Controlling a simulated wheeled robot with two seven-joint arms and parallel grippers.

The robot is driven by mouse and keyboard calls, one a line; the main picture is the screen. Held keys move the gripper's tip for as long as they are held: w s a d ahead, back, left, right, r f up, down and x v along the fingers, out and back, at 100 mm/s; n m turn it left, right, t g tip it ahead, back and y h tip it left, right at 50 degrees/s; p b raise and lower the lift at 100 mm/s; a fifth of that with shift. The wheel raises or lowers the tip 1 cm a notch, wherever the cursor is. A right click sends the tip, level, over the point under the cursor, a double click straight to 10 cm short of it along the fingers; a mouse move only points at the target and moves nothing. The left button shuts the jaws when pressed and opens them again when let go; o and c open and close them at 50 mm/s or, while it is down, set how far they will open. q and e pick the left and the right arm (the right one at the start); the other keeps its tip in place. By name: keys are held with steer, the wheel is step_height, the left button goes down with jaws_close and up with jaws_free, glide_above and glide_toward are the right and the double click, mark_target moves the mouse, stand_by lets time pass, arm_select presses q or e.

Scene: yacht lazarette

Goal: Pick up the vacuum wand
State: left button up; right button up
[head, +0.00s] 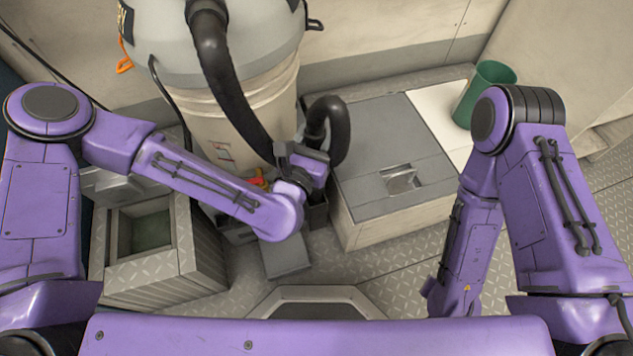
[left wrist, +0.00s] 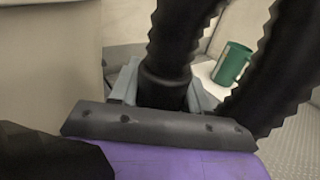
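The vacuum's ribbed black hose (head: 222,75) hangs down from the large cream-and-grey vacuum to my left gripper (head: 312,160). In the left wrist view, a smooth black cuff at the hose end, which I take as the top of the vacuum wand (left wrist: 165,90), stands between the two grey fingers of my left gripper (left wrist: 163,95). The fingers flank it closely on both sides, with no clear gap. The lower part of the wand is hidden by my gripper and wrist. My right forearm points down at the right of the head view; its gripper is out of sight.
The vacuum body (head: 255,100) stands behind my left forearm. A grey-lidded locker (head: 385,130) is right of the gripper, with a green cup (head: 487,88) beyond it. An open bin (head: 188,235) stands at left. The diamond-plate floor (head: 390,270) is clear at front right.

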arm_select(q)
step_height(320, 180, up, 28)
steer(key=p, duration=0.9)
steer(key=shift+f, duration=0.1)
